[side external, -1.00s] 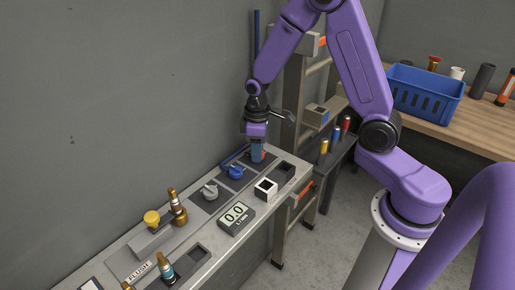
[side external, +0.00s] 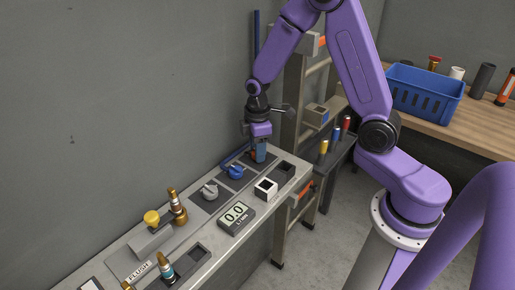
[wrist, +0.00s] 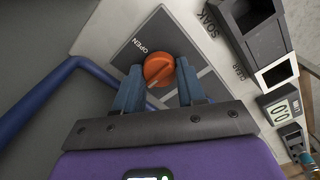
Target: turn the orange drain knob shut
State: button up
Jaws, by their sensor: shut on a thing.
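The orange drain knob (wrist: 159,70) sits on a grey plate (wrist: 150,32) marked OPEN in the wrist view. A pale line on the knob points down and left in that view, away from the OPEN lettering. My gripper (wrist: 160,78) has one blue-grey finger on each side of the knob and is shut on it. In the side external view my gripper (side external: 259,151) points down at the far end of the bench, and its fingers hide most of the knob.
A blue knob (side external: 236,172) and a grey knob (side external: 210,190) stand nearer on the bench. A blue pipe (wrist: 40,95) runs left of the plate. The wall is close behind.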

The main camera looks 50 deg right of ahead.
jog(key=o, duration=1.1)
jog(key=shift+c, duration=0.2)
jog(key=shift+r, duration=0.1)
notch_tip(320, 180, up, 17)
jog(key=shift+r, duration=0.15)
jog(key=s+a+f, duration=0.2)
jog(key=s, duration=1)
jog(key=s+a+f+n, duration=0.1)
jog(key=s+a+f, duration=0.2)
jog(key=s, duration=1)
jog(key=shift+s+a, duration=0.3)
jog(key=shift+a, duration=0.05)
